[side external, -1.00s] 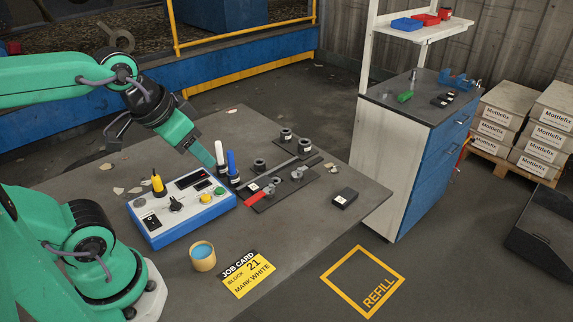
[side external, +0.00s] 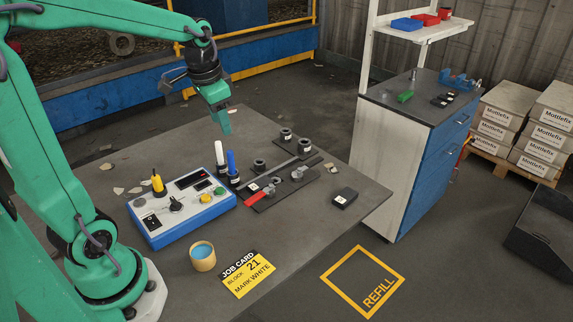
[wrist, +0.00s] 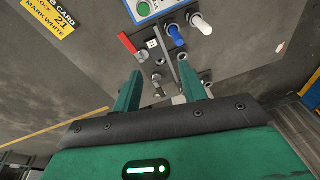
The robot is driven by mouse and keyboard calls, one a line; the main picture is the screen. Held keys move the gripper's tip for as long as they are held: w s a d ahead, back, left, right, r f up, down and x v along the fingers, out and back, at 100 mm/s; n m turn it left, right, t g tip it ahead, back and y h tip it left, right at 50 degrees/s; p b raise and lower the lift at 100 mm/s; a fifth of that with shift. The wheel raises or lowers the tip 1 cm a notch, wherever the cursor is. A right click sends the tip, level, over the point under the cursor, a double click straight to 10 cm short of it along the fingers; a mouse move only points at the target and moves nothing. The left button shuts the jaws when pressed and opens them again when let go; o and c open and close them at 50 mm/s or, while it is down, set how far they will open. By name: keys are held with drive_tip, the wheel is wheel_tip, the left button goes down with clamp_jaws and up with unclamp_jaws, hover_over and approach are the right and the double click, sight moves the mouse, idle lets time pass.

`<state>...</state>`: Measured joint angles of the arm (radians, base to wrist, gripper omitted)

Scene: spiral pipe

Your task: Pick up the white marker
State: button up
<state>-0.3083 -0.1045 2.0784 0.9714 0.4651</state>
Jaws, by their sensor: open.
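The white marker (side external: 219,154) stands upright in a dark holder behind the control box, beside a blue marker (side external: 231,162). In the wrist view the white marker (wrist: 202,24) is at the top right, with the blue marker (wrist: 175,35) to its left. My gripper (side external: 195,113) is open and empty. It is raised above the table, above and behind the markers in the side view. In the wrist view its two fingers (wrist: 159,69) are spread apart, and the white marker lies beyond them, up and right, not between them.
The blue-sided control box (side external: 180,208) with a yellow-and-black tool on it stands left of the markers. Dark plates with grey fittings (side external: 297,173) lie to the right.

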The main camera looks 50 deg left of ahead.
drive_tip(key=m+g, duration=0.1)
drive_tip(key=g, duration=0.1)
hover_over(218, 142)
drive_tip(key=shift+h, duration=0.3)
wheel_tip(218, 142, down, 8)
drive_tip(key=shift+a+r, duration=0.1)
drive_tip(key=shift+f, duration=1.35)
drive_tip(key=shift+f, duration=2.6)
clamp_jaws()
